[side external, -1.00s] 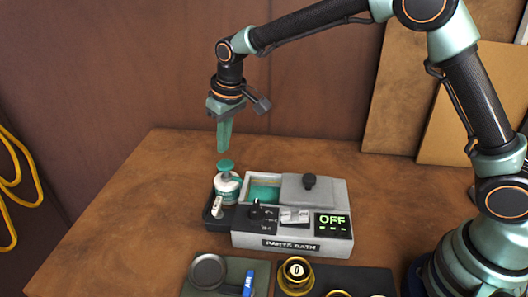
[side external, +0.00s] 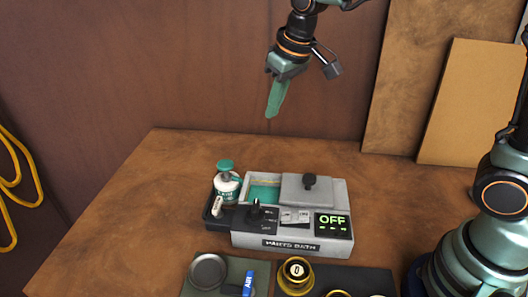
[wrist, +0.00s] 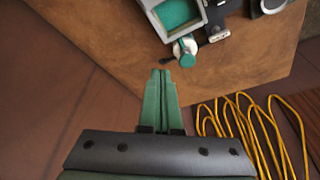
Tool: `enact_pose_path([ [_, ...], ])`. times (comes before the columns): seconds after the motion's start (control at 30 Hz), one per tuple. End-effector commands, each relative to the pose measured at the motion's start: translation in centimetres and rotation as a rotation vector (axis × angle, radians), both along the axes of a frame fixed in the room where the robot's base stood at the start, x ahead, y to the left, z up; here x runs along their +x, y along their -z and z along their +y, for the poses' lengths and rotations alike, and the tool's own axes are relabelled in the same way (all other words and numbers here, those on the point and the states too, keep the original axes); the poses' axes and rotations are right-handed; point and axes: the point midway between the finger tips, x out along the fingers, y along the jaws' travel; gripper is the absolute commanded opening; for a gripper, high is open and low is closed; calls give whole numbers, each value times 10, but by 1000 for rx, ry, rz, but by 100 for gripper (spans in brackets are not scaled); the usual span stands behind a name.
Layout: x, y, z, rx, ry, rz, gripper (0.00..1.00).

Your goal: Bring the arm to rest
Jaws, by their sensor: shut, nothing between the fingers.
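My gripper (side external: 271,116) hangs in the air above the back of the workbench, pointing down and slightly tilted. Its green fingers are closed together with nothing between them. They also show shut and empty in the wrist view (wrist: 165,72). The lower arm and base (side external: 490,245) stand at the right. In the side view the elbow and upper links are out of frame.
A grey parts bath (side external: 290,240), its display reading OFF, sits mid-bench below my gripper. A white bottle with a green cap (side external: 227,185) stands at its left. A brass cup (side external: 295,275) is in front. Yellow cable (side external: 15,185) hangs at left. The bench's left side is clear.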

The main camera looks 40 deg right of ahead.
Motion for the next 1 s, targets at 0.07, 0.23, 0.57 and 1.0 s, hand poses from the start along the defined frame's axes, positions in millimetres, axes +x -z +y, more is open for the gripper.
enact_pose_path([
  [0.07, -19, -12, -16, 4, 24, -28, 0],
  [0.23, -61, -25, -44, 6, 67, -77, 0],
  [0.57, -130, -17, -80, 4, 143, -159, 0],
  [1.0, -147, -9, -87, 1, 161, -177, 0],
])
